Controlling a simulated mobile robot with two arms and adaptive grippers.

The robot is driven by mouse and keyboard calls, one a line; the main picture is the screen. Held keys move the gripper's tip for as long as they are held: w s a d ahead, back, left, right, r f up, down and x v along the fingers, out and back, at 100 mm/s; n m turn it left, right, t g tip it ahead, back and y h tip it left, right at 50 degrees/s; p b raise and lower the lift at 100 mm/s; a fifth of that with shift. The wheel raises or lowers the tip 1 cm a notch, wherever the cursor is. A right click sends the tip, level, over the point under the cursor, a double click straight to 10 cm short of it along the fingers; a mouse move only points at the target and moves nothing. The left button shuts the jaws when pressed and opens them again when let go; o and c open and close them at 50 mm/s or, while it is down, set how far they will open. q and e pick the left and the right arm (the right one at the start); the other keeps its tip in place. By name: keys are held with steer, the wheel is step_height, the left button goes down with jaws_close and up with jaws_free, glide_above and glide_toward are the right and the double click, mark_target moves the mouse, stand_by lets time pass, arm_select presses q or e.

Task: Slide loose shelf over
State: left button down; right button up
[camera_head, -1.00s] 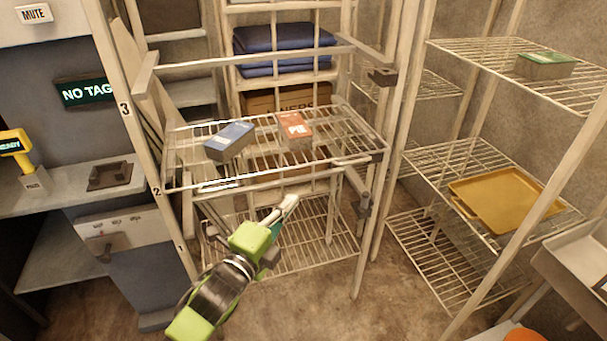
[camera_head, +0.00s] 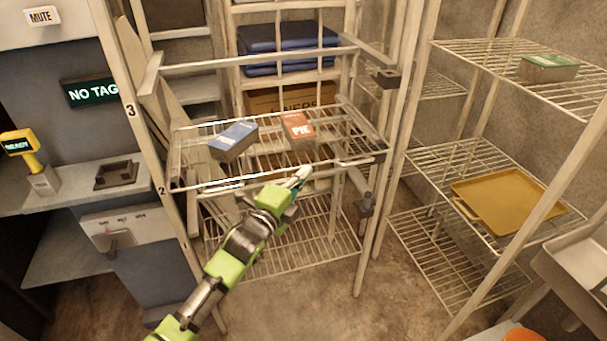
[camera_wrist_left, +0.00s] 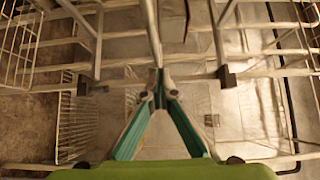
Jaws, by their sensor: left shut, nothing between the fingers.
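The loose wire shelf (camera_head: 190,172) sits at middle height in the central rack. A blue box (camera_head: 234,141) and a red box marked PIE (camera_head: 298,130) lie on it. My left gripper (camera_head: 301,176) is shut and empty, its tip at the shelf's front edge, right of the middle in the head view. I cannot tell whether it touches the front rail. In the left wrist view the closed fingertips (camera_wrist_left: 159,76) point at pale rack bars, and teal finger pads show. My right gripper is not in view.
Rack posts stand on both sides of the shelf, with a dark bracket (camera_head: 366,204) on the right one. A lower wire shelf (camera_head: 300,250) is empty. A right-hand rack holds a yellow tray (camera_head: 505,200) and a green box (camera_head: 548,67). A counter stands left.

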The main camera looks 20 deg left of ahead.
mark_target(294, 155)
arm_select(q)
steer(key=w+a, duration=0.1)
steer(key=w, duration=0.1)
steer(key=w+a+b, duration=0.1)
steer(key=w+a, duration=0.3)
steer(key=w, duration=0.1)
steer(key=shift+b, duration=0.3)
steer(key=shift+d, duration=0.1)
